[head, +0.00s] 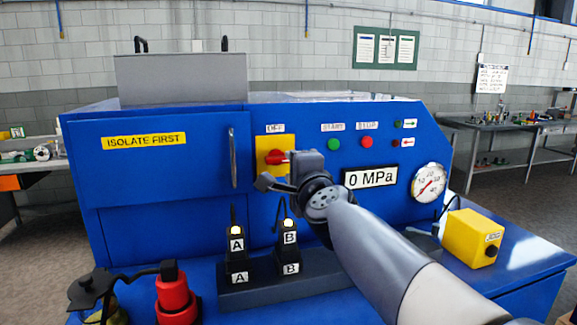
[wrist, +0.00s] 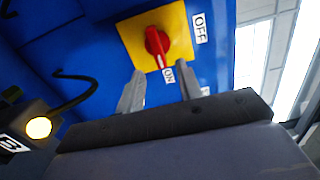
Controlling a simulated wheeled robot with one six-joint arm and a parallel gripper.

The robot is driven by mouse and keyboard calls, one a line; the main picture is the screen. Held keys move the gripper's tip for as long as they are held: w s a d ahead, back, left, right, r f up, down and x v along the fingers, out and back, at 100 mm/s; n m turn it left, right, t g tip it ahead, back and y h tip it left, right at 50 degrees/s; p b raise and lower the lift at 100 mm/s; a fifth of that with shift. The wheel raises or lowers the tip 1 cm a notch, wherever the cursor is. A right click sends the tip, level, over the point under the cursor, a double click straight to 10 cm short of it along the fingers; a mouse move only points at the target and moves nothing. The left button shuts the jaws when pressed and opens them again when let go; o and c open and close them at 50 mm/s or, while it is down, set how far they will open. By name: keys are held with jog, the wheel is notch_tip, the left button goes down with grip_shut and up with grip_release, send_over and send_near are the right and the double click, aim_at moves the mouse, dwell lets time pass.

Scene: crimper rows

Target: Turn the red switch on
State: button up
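The red switch (head: 270,158) is a rotary handle on a yellow plate (head: 263,146) on the blue machine front, with an OFF label above it. In the wrist view the red switch (wrist: 157,42) shows clearly, with the OFF label (wrist: 199,28) to its right and an ON label (wrist: 168,74) below. The handle's narrow end points toward ON. My gripper (head: 279,172) is just in front of the plate's lower right. In the wrist view my gripper (wrist: 160,89) is open, its fingers spread and empty, apart from the handle. In the head view it hides the plate's right side.
Crimper tools A (head: 236,243) and B (head: 289,238) stand upright below the switch. Green start (head: 334,144) and red stop (head: 366,142) buttons, a 0 MPa display (head: 370,178) and a gauge (head: 429,182) lie to the right. A yellow box (head: 471,238) sits on the right ledge.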

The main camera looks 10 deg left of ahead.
aim_at(286, 160)
jog(key=v, duration=0.6)
jog(key=shift+s+d, duration=0.2)
jog(key=shift+s, duration=0.15)
jog(key=x, duration=1.1)
jog(key=shift+s, duration=0.1)
